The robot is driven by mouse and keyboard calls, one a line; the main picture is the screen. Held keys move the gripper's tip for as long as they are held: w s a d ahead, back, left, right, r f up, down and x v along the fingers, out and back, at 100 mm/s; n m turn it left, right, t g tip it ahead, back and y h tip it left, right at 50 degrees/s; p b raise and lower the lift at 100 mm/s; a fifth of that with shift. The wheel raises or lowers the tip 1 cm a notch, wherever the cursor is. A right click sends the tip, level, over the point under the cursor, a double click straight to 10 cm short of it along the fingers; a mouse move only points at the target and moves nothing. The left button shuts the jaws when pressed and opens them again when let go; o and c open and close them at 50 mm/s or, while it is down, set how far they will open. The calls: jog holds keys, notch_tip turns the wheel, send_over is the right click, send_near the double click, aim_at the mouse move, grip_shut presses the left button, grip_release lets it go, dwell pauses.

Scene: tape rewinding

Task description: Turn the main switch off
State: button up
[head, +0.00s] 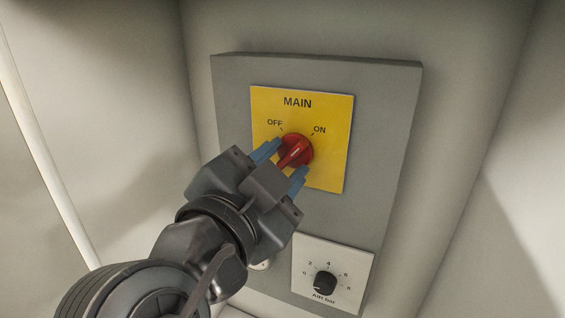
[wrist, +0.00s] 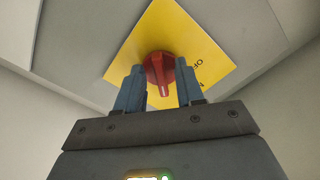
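The main switch is a round red knob (head: 298,144) with a raised handle and a white line, on a yellow plate (head: 328,166) marked MAIN, OFF and ON. The line slants toward the upper right, on the ON side. My gripper (head: 288,158) is in front of the knob, with one blue finger on each side of the handle. In the wrist view the red knob (wrist: 161,76) shows between the two fingers of my gripper (wrist: 158,68), and the fingers are apart. Whether either finger touches the knob is hard to tell. My gripper hides part of the plate's lower left.
The yellow plate is on a grey panel (head: 385,120) on a pale wall. Below it is a white dial plate (head: 350,258) with a black knob (head: 325,283), close to my gripper's right. Pale side walls stand left and right.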

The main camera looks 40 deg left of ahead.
grip_shut()
jog(key=shift+n, duration=0.3)
dwell(0.3)
jog(key=n, duration=0.2)
jog(key=shift+d+n, duration=0.15)
jog(key=shift+n, duration=0.15)
jog(key=n+p, duration=0.1)
jog(key=n, duration=0.3)
jog(key=shift+d+n, duration=0.1)
jog(key=shift+n, duration=0.2)
jog(key=shift+d+n+p, duration=0.1)
jog(key=shift+n+p, duration=2.25)
jog(key=shift+n, duration=1.65)
